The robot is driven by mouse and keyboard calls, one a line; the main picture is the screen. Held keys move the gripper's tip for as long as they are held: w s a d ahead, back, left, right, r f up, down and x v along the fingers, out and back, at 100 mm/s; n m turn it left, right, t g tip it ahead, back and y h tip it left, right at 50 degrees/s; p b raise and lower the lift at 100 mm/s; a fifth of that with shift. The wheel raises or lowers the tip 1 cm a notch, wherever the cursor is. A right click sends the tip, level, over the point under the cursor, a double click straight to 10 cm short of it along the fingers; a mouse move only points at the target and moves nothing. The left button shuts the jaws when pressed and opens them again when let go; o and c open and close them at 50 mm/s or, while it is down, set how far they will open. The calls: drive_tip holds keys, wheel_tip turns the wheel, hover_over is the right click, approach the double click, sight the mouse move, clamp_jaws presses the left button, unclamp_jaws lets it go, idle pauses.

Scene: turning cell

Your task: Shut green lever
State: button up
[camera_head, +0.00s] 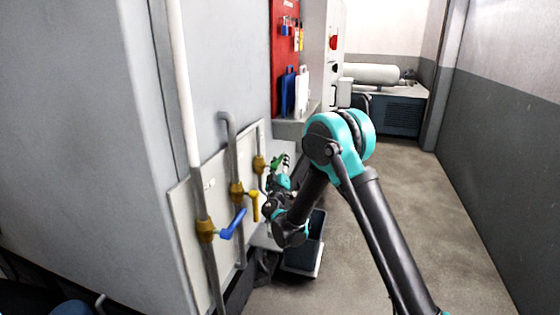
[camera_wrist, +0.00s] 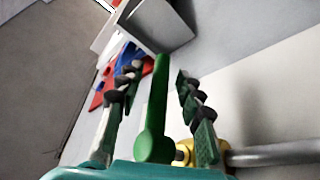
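The green lever (camera_wrist: 154,112) runs lengthwise between the two fingers of my gripper (camera_wrist: 159,73) in the wrist view. The fingers are spread, one on each side, with visible gaps to the lever. The lever's round hub end is nearest my palm, beside a brass valve body (camera_wrist: 190,152) on a grey pipe. In the head view the green lever (camera_head: 276,161) is small and partly hidden by my gripper (camera_head: 284,164), which is at the far valve (camera_head: 259,164) on the wall panel. Exact contact cannot be told there.
A blue lever (camera_head: 233,224) and a yellow lever (camera_head: 254,206) sit on nearer pipes of the same panel (camera_head: 221,168). A red board (camera_head: 285,45) hangs beyond, above a grey ledge (camera_head: 291,128). A dark bin (camera_head: 304,254) stands on the floor below. The aisle floor to the right is clear.

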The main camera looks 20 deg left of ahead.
drive_tip(key=v, duration=0.7)
